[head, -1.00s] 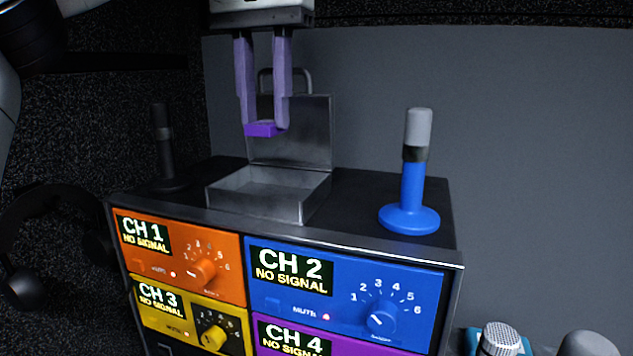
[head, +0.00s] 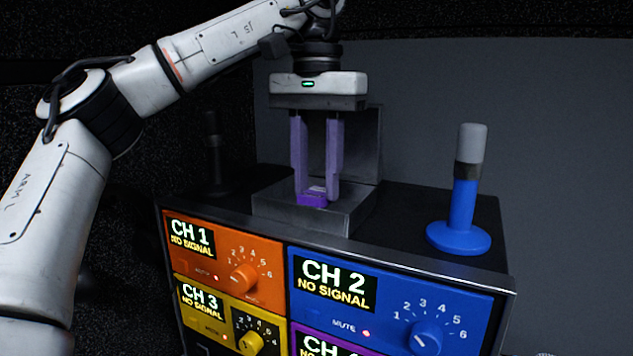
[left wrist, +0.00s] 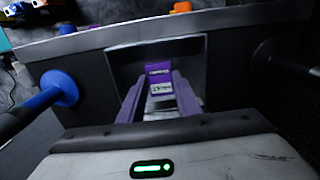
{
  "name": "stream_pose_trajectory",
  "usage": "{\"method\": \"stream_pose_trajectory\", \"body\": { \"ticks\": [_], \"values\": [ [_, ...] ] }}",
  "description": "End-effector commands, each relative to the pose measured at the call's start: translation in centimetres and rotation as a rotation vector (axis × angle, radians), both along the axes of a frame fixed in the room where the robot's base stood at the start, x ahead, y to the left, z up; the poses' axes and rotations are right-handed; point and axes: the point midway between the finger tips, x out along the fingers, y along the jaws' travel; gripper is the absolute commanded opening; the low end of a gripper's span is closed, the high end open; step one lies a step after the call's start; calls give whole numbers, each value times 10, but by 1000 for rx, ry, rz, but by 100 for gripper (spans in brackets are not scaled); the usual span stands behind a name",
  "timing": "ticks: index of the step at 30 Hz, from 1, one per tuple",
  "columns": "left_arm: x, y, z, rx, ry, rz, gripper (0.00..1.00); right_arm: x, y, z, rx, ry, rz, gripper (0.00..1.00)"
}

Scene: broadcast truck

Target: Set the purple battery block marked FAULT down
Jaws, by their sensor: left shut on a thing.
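My left gripper (head: 317,192) has purple fingers and is shut on a small purple battery block (head: 314,199). The block also shows between the fingers in the left wrist view (left wrist: 159,72), with pale labels too small to read. An open grey metal box (head: 290,223) stands on top of the rack, its lid (head: 367,140) upright behind. The gripper points straight down, with the block low at the box opening. I cannot tell whether the block touches the box floor. My right gripper is not in view.
The rack (head: 400,226) has orange, blue, yellow and purple channel panels in front. A blue post with a grey top (head: 466,190) stands right of the box. A dark post (head: 212,155) stands to the left. The rack top between box and blue post is clear.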

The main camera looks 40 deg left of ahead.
Motion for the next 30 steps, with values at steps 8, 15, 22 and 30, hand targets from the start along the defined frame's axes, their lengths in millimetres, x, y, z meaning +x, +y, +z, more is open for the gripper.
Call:
{"method": "stream_pose_trajectory", "body": {
  "ticks": [8, 15, 22, 30],
  "values": [
    [0, 0, -10, 1, -4, 2, 15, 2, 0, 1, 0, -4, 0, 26],
    [0, 0, -11, 0, -3, 2, 37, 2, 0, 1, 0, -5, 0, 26],
    [0, 0, -11, 1, -3, 1, 49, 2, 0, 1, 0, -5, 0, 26],
    [0, 0, -2, 1, -4, 1, 49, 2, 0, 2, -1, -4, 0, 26]
  ]
}}
